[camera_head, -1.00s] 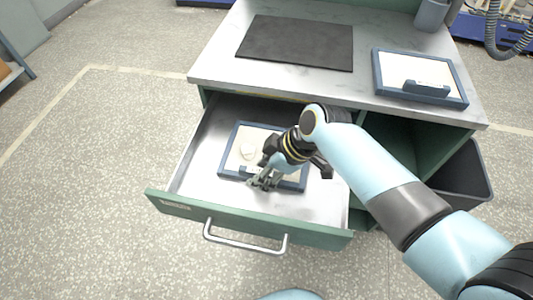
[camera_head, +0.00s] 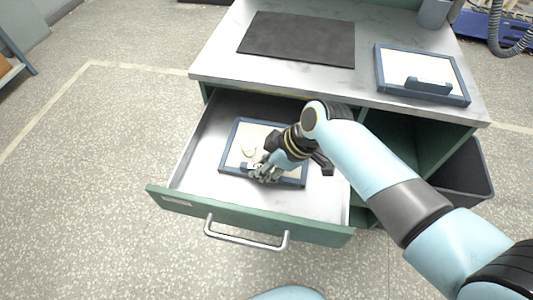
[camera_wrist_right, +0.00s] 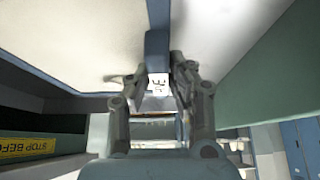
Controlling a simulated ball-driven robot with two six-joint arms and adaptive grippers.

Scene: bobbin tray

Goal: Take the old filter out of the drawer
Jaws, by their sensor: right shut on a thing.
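The old filter (camera_head: 231,158), a cream panel with a pale round stain in a blue frame, lies flat in the open drawer (camera_head: 200,180). It fills much of the right wrist view (camera_wrist_right: 60,45). My right gripper (camera_head: 262,172) reaches into the drawer from the right and is shut on the handle of the filter at its front edge. In the right wrist view the blue handle (camera_wrist_right: 157,48), with a white label, sits between the two fingers of my right gripper (camera_wrist_right: 158,72). The gripper and wrist hide part of the filter. My left gripper is out of view.
A second, cleaner filter (camera_head: 415,68) with a blue frame lies on the worktop (camera_head: 215,60) at the right. A dark mat (camera_head: 297,40) lies at the left there. The green drawer front (camera_head: 180,203) has a metal handle (camera_head: 245,240). A dark bin (camera_head: 465,170) stands at the right.

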